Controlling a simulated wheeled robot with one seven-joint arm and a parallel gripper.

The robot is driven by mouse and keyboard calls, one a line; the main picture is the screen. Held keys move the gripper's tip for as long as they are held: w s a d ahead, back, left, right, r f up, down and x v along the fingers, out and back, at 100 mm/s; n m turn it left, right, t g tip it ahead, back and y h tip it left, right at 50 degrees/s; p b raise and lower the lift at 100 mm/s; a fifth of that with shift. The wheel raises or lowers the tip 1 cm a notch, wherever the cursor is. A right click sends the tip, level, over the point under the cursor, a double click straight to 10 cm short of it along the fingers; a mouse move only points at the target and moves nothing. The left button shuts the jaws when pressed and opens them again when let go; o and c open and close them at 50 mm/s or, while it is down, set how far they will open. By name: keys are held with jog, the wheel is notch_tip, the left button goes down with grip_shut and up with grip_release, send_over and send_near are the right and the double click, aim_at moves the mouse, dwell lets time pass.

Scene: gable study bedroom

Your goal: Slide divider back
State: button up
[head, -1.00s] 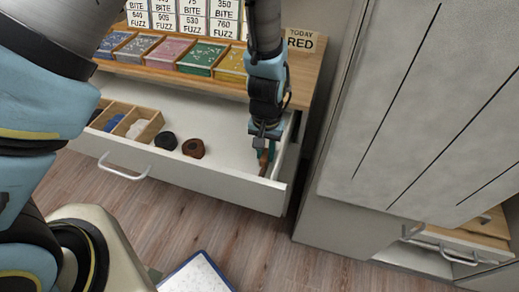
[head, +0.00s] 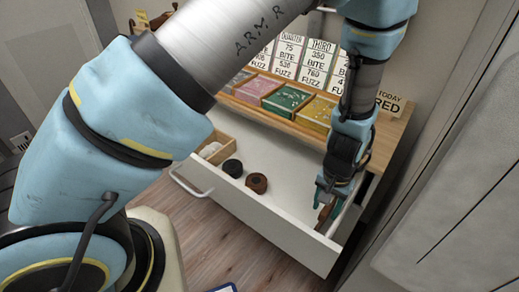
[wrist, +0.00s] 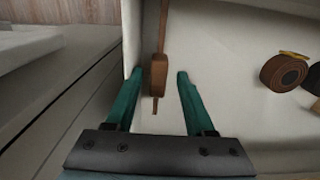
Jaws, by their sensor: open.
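A thin brown wooden piece (wrist: 158,72), which looks like the divider, stands near the side wall of the open white drawer (head: 265,222). In the wrist view, my gripper (wrist: 160,85) is open, with one teal finger on each side of the piece and visible gaps. In the head view, my gripper (head: 328,190) reaches down into the drawer's right end, and the brown piece is partly hidden there. A wooden compartment tray (head: 224,143) sits at the drawer's left, mostly covered by my arm.
A black roll (head: 232,168) and a brown roll (head: 256,183) lie on the drawer floor, left of my gripper. Colored trays, including a green one (head: 287,98), and number cards stand on the desktop above. A grey panel (head: 455,190) is at the right.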

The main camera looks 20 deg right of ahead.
jog(key=w+a+b, duration=0.1)
jog(key=w+a, duration=0.3)
jog(key=w, duration=0.4)
jog(key=w+a, duration=0.5)
jog(key=w, duration=0.3)
notch_tip(320, 180, up, 10)
jog(key=b, duration=0.2)
jog(key=w+a+r+n, duration=0.3)
jog(key=w+a+r, duration=0.1)
jog(key=a, duration=0.6)
jog(key=shift+w+r+n, duration=0.3)
jog(key=shift+w, duration=0.35)
